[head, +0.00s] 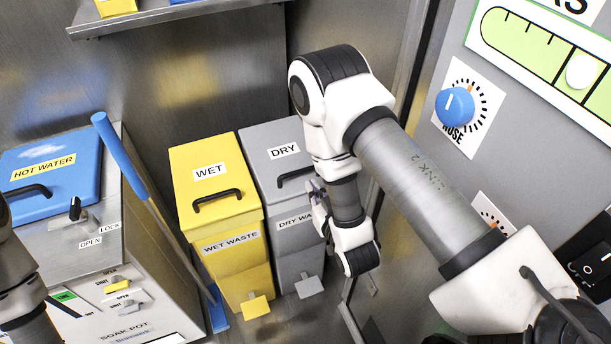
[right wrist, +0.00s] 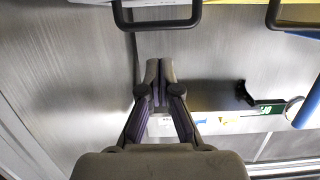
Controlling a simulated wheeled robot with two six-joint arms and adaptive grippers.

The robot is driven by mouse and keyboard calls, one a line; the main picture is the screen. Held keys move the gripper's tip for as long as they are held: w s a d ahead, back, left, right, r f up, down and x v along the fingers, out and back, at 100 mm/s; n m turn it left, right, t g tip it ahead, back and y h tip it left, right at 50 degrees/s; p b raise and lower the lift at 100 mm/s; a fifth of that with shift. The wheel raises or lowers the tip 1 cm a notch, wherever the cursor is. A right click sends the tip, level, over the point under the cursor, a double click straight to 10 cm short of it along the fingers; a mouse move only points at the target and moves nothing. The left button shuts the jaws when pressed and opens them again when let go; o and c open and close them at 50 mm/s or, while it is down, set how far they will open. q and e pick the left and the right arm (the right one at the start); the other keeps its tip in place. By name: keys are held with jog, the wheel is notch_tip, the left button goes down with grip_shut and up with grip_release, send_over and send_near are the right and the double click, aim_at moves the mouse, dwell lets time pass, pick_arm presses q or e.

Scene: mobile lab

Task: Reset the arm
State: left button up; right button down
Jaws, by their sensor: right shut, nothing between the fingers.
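My right arm comes in from the right in the head view and bends down in front of the grey dry waste bin (head: 270,146). Its gripper (head: 317,192) is small and partly hidden there, beside the bin's right side. In the right wrist view the right gripper (right wrist: 159,72) is shut, with its fingertips together and nothing between them. Part of my left arm shows at the left edge of the head view, but its gripper is out of view.
The yellow wet waste bin (head: 209,169) stands left of the grey one. A blue-handled tool (head: 120,155) leans by the steel soak pot unit (head: 140,250) with its blue hot water lid (head: 55,165). A panel with a blue knob (head: 454,105) is at right. A shelf (head: 175,14) hangs above.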

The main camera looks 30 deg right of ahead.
jog(key=s+f+g, duration=0.7)
jog(key=s+f, duration=0.1)
jog(key=s, duration=0.5)
jog(key=s+f+g+y, duration=0.1)
jog(key=s+f+g, duration=0.7)
jog(key=s, duration=0.5)
jog(key=shift+d+g, duration=0.25)
jog(key=shift+g, duration=0.05)
